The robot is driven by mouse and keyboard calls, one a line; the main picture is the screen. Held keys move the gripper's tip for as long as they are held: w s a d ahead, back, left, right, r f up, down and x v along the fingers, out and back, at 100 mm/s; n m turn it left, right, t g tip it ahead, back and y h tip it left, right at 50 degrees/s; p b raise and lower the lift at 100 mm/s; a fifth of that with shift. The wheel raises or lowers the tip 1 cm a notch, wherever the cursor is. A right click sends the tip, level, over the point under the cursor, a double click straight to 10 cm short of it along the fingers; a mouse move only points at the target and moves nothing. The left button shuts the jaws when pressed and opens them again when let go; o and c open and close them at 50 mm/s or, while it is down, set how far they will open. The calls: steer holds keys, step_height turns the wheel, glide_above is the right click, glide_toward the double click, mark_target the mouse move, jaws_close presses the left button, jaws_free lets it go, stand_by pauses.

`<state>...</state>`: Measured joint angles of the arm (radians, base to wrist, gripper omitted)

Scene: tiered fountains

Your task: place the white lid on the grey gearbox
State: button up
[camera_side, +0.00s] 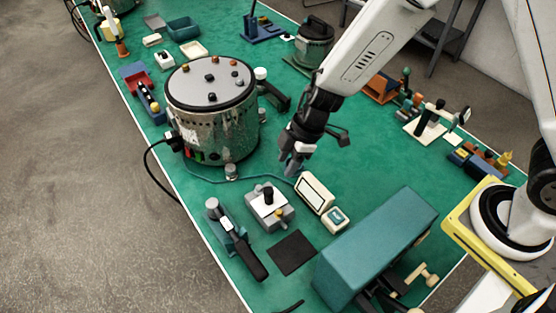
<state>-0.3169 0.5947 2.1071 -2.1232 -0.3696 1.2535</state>
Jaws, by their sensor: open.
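The grey gearbox (276,227) is a small block on the green table, left of centre in the lower half of the view. A pale plate with a black upright knob, which looks like the white lid (257,199), lies on top of it. I cannot tell whether it sits fully flush. A yellowish knob shows at the gearbox's front right. My gripper (293,165) is open and points down, behind and slightly right of the gearbox, apart from it. Nothing shows between its fingers.
A large metal drum (213,125) stands at the back left of my gripper. A white instrument (314,194) is right of the gearbox, a dark clamp-like tool (233,238) left of it. A black mat (291,253) and teal box (372,245) lie in front.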

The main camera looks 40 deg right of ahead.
stand_by(0.3)
steer(key=w+d+r+m+t+h, duration=0.2)
steer(key=d+r+m+t+h, duration=0.15)
steer(key=d+r+m, duration=0.55)
steer(key=s+d+m+g, duration=0.2)
steer(key=s+d+m, duration=0.3)
steer(key=s+d, duration=0.4)
steer(key=shift+s+h, duration=0.35)
steer(key=shift+s, duration=0.9)
